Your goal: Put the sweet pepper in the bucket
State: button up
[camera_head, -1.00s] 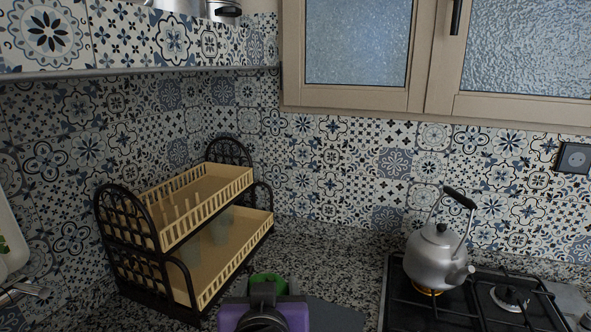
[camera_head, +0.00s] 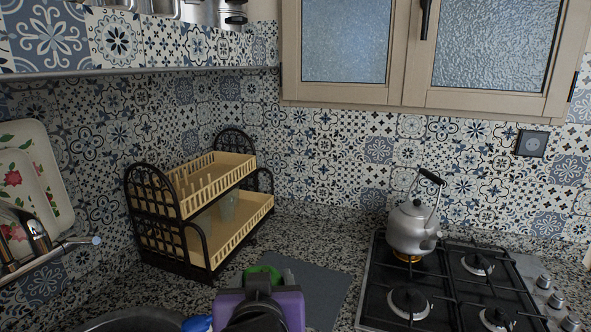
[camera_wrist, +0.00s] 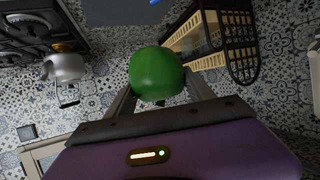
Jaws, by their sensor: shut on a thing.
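The sweet pepper is round and green; in the wrist view the pepper (camera_wrist: 157,72) sits between the two fingers of my gripper (camera_wrist: 158,92). My gripper is shut on it. In the head view only a green part of the pepper (camera_head: 262,270) shows beyond my purple gripper (camera_head: 266,284), above the counter near the bottom centre. I cannot make out a bucket for certain. A small blue thing (camera_head: 197,323) at the bottom edge is cut off, and I cannot tell what it is.
A kettle (camera_head: 411,229) sits on the gas stove (camera_head: 372,296) at right. A grey board (camera_head: 318,287) lies on the counter. A round dark rim (camera_head: 135,312) and a tap (camera_head: 72,243) are at left.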

jog(key=shift+w+a+r, duration=0.15)
jog(key=shift+a+r, duration=0.1)
jog(key=shift+r, duration=0.35)
jog(key=shift+w+a+f+n+y, duration=0.1)
jog(key=shift+w+f+n+y, duration=0.05)
jog(key=shift+w+n+y, duration=0.15)
jog(key=d+f, duration=0.5)
jog(key=f, duration=0.3)
jog(key=d+f, duration=0.6)
jog(key=f, duration=0.2)
jog(key=shift+s+f, duration=0.2)
jog(key=shift+f, duration=0.05)
jog(key=shift+m+h, duration=0.8)
jog(key=shift+h, duration=0.1)
jog(key=s+d+f, duration=0.3)
jog(key=d+f, duration=0.2)
jog(key=s+d+f, duration=0.3)
jog(key=d+f, duration=0.2)
jog(key=s+d+f, duration=0.2)
jog(key=d+f, duration=0.3)
jog(key=shift+s, duration=0.4)
